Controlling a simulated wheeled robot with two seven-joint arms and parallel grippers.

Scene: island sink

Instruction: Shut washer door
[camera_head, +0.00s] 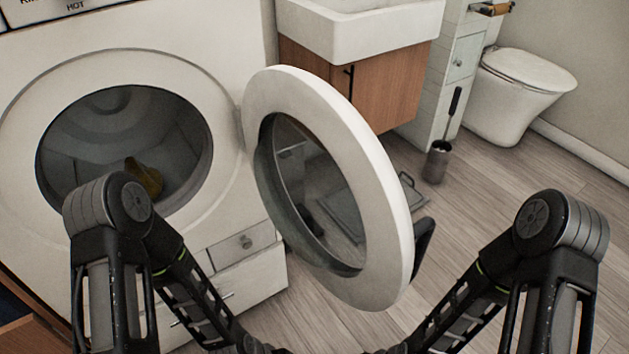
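The washer door (396,200) is a thick white ring with a round glass pane. It stands wide open, swung out to the right of the washer (190,50), hinged near the right side of the opening. A dark piece, perhaps its handle, shows at the door's right edge. The round drum opening (90,130) is uncovered, and a yellow-brown item (150,172) lies inside. Both my arms rise at the lower left and lower right and bend down toward the bottom middle. Both grippers are below the picture edge, so their state is hidden. Neither forearm visibly holds the door.
A wooden sink cabinet (385,75) with a white basin (370,30) stands behind the door. A toilet (515,95) and a brush holder (438,160) are at the upper right. A flat grey object, perhaps a scale, lies behind the door. Wood floor (480,200) is clear at right.

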